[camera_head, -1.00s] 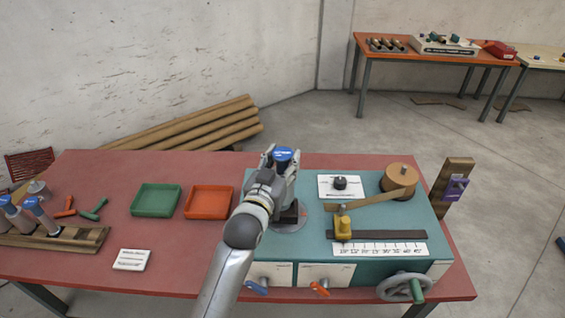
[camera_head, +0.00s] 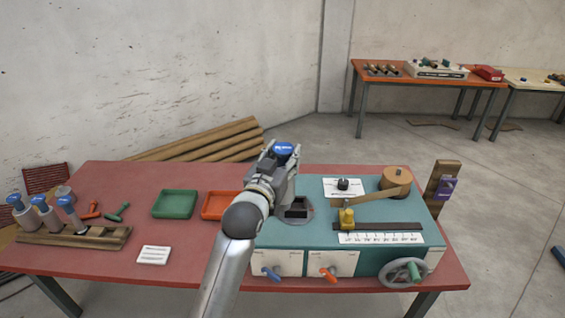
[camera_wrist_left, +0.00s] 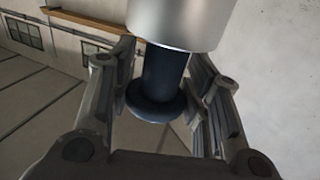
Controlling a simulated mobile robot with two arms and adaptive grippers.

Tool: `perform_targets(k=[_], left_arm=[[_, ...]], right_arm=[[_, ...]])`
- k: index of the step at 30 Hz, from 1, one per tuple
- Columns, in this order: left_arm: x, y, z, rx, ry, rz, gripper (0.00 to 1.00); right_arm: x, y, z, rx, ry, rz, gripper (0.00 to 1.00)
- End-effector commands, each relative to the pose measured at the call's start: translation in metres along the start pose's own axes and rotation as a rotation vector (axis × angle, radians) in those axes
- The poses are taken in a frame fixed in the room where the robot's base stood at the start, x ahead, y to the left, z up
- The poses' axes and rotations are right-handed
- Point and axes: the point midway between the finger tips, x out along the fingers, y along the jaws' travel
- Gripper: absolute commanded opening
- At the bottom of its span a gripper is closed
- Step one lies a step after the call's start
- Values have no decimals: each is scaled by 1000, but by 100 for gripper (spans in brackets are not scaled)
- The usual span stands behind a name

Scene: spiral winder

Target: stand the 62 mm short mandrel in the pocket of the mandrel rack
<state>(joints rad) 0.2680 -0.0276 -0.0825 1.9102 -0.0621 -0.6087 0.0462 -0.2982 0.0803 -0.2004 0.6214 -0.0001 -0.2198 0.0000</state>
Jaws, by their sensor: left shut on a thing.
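My left gripper (camera_head: 281,160) is shut on a mandrel (camera_head: 284,149) with a blue top, held upright above the round dark seat (camera_head: 297,209) of the teal winder. In the left wrist view the mandrel shows a silver body (camera_wrist_left: 178,22) and a dark blue neck with a flange, between the fingers (camera_wrist_left: 170,85). Its size label cannot be read. The wooden mandrel rack (camera_head: 105,238) lies at the table's left end. Several blue-topped mandrels stand in it, and its right end looks bare. My right gripper is not in view.
A green tray (camera_head: 175,205) and an orange tray (camera_head: 221,206) lie between rack and winder. Red and green handles and a white card (camera_head: 154,255) lie near the rack. The winder (camera_head: 320,235) carries a wooden arm, a yellow slider and a handwheel (camera_head: 405,272).

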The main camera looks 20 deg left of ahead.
Motion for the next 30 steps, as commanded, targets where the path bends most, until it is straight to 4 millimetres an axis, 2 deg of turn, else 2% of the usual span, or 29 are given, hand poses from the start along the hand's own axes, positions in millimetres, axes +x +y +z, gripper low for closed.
perform_targets(k=[2,5,18,30], left_arm=[[0,0,-7,0,5,0,0],[0,0,-13,0,5,1,0],[0,0,-38,0,5,1,0],[-1,0,-39,0,3,1,0]], right_arm=[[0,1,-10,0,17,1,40],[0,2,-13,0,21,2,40],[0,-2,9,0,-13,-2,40],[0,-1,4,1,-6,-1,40]])
